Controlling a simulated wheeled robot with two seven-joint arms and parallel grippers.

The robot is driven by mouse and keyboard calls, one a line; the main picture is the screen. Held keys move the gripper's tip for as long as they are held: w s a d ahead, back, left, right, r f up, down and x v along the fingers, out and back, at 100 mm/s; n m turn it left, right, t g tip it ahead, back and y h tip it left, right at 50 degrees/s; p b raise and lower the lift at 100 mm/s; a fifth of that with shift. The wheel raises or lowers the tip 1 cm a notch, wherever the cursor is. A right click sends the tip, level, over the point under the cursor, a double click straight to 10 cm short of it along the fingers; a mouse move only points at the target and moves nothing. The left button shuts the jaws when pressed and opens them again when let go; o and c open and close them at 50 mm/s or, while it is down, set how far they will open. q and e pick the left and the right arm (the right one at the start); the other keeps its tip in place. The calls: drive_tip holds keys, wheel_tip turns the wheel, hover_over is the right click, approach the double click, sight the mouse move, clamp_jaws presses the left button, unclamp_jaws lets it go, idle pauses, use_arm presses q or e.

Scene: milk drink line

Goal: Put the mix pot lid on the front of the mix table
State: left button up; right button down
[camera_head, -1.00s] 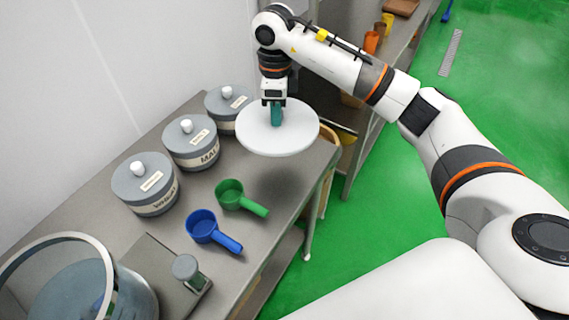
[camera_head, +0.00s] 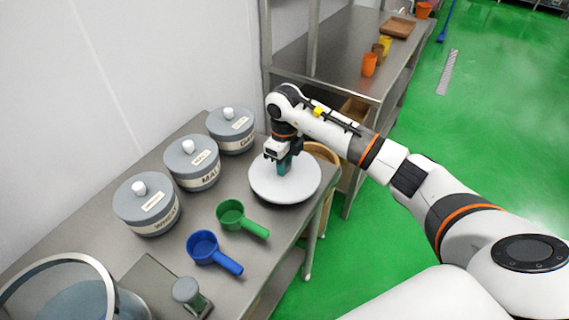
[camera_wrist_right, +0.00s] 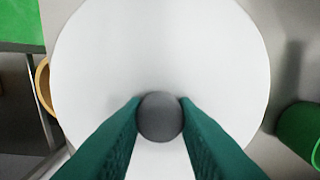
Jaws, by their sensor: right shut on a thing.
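The mix pot lid (camera_head: 270,186) is a round white disc at the right end of the grey mix table (camera_head: 178,258), at or just above its top; I cannot tell if it touches. Its right side reaches the table's edge. My right gripper (camera_head: 284,166) is over the lid, shut on its knob. In the right wrist view the green fingers (camera_wrist_right: 160,125) are on either side of the round dark grey knob (camera_wrist_right: 160,117), with the white lid (camera_wrist_right: 160,50) beneath. My left gripper is not in view.
Labelled grey canisters (camera_head: 147,204) stand along the wall side. A green scoop (camera_head: 232,215) and a blue scoop (camera_head: 205,248) lie near the lid. A large clear pot (camera_head: 60,290) is at lower left. Another table (camera_head: 300,55) stands behind.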

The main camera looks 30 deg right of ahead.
drive_tip(key=shift+f, duration=0.5)
drive_tip(key=shift+f, duration=0.1)
drive_tip(key=shift+f, duration=0.15)
drive_tip(key=c, duration=1.2)
unclamp_jaws()
drive_tip(key=shift+o, duration=0.2)
